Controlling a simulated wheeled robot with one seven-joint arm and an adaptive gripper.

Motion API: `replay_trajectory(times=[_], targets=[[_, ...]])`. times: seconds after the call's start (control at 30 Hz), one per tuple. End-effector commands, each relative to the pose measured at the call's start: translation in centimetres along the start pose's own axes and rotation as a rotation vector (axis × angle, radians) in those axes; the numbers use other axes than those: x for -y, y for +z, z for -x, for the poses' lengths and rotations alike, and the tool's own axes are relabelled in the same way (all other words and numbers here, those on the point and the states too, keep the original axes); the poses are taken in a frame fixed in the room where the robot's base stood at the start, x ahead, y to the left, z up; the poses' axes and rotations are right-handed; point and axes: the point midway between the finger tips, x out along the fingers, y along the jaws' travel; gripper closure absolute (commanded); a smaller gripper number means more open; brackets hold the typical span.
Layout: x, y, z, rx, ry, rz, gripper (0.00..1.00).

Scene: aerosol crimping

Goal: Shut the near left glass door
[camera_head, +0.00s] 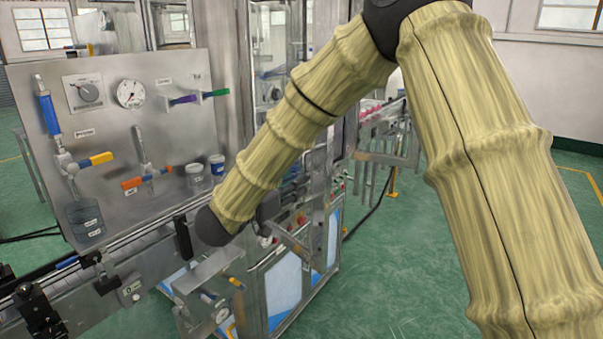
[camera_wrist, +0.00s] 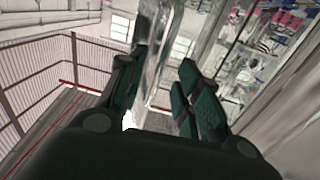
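In the wrist view my gripper (camera_wrist: 164,72) has its two green-padded fingers apart. A pale, shiny, partly see-through upright panel (camera_wrist: 158,38), seen nearly edge-on, shows between and beyond the fingertips. It looks like a glass door edge; I cannot tell whether the fingers touch it. In the head view the glazed machine (camera_head: 278,45) stands behind my arm, with metal frames around its panes. My arm covers much of its front, so the near left door's angle is unclear. My gripper is mostly hidden there behind my forearm and wrist.
A metal panel (camera_head: 150,85) with gauges, coloured valve handles and cups stands at left. A conveyor rail (camera_head: 130,245) runs below it. Machine contents (camera_wrist: 262,50) show at right in the wrist view, and a mesh fence (camera_wrist: 30,70) at left. Green floor (camera_head: 400,260) is clear at right.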

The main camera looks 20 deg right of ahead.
Motion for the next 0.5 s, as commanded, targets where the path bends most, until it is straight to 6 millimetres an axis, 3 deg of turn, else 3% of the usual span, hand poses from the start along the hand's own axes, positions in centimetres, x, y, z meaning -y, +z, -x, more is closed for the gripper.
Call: replay_trajectory(times=[0.2,0.5], targets=[[-0.1,-0.2,-3.0,0.001,0.001,0.001,0.66],[0.0,0.1,-4.4,0.0,0.0,0.001,0.66]])
